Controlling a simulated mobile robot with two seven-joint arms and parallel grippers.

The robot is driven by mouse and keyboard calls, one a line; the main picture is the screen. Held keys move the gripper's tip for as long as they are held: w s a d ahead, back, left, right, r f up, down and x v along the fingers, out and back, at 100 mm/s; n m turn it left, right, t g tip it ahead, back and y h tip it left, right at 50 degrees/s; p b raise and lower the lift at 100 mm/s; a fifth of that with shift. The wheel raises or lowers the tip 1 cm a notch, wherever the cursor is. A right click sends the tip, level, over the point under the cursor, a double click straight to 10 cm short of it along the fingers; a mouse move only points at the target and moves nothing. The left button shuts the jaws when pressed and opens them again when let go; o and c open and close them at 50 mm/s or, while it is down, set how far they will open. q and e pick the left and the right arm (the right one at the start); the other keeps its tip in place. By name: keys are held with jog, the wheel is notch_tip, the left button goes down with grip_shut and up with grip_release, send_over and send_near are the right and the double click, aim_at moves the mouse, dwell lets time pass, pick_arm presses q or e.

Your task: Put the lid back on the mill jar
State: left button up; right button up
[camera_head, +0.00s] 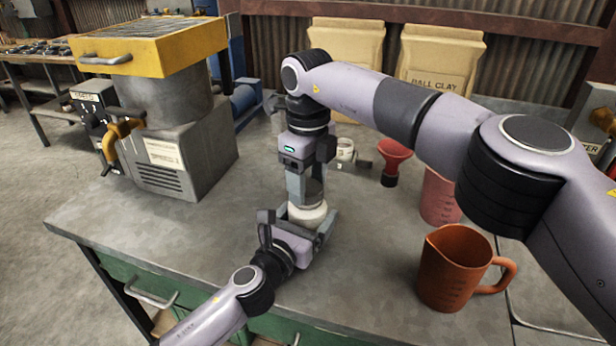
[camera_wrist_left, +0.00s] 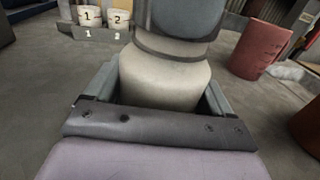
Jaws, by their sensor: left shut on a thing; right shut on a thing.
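The mill jar (camera_head: 307,216) is a squat cream-white jar upright on the grey workbench. It fills the middle of the left wrist view (camera_wrist_left: 160,82), between the fingers of my left gripper (camera_head: 294,229), which is shut on it. The lid is right over the jar's mouth. In the left wrist view the lid's grey edge (camera_wrist_left: 165,50) meets the jar's top with no clear gap. I cannot tell whether it is fully seated.
A yellow-topped machine (camera_head: 160,110) stands at the left. Numbered white cups (camera_wrist_left: 105,20) are behind. The bench (camera_head: 190,235) is clear left of the jar.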

jog(key=shift+f, duration=0.25)
pick_arm(q)
grip_shut()
pick_arm(e)
jog(key=m, duration=0.4)
jog(key=shift+m, duration=0.3)
jog(key=m, duration=0.4)
jog(key=shift+m, duration=0.3)
jog(key=m, duration=0.6)
jog(key=shift+a, duration=0.1)
jog(key=m, duration=1.4)
jog(key=shift+w, duration=0.1)
jog(key=m, duration=0.6)
jog(key=shift+m, duration=0.3)
